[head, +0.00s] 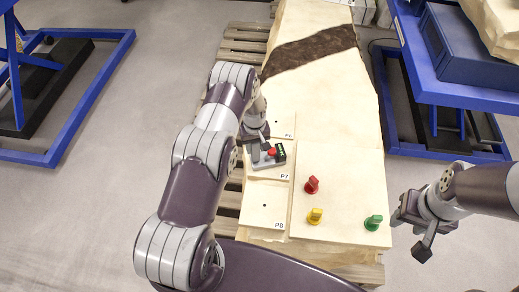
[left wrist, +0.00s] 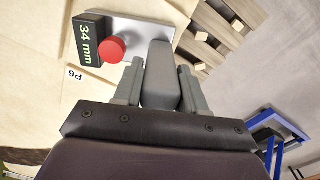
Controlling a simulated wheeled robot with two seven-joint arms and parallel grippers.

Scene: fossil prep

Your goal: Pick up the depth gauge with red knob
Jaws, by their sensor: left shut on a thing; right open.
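The depth gauge has a grey metal plate (head: 262,163), a red knob (head: 272,152) and a dark display with green digits (head: 281,151). It is at the pale panel marked P7 on the stone slab. My left gripper (left wrist: 160,85) is shut on the gauge's grey upright block. I cannot tell whether the gauge touches the panel. My right gripper (head: 410,232) is open and empty, off the slab's right side.
Red (head: 312,185), yellow (head: 316,215) and green (head: 373,222) knobbed pieces stand on the slab (head: 335,150) right of the gauge. A panel marked P8 (head: 263,208) lies nearer me. Blue frames stand at left (head: 95,90) and right (head: 420,80).

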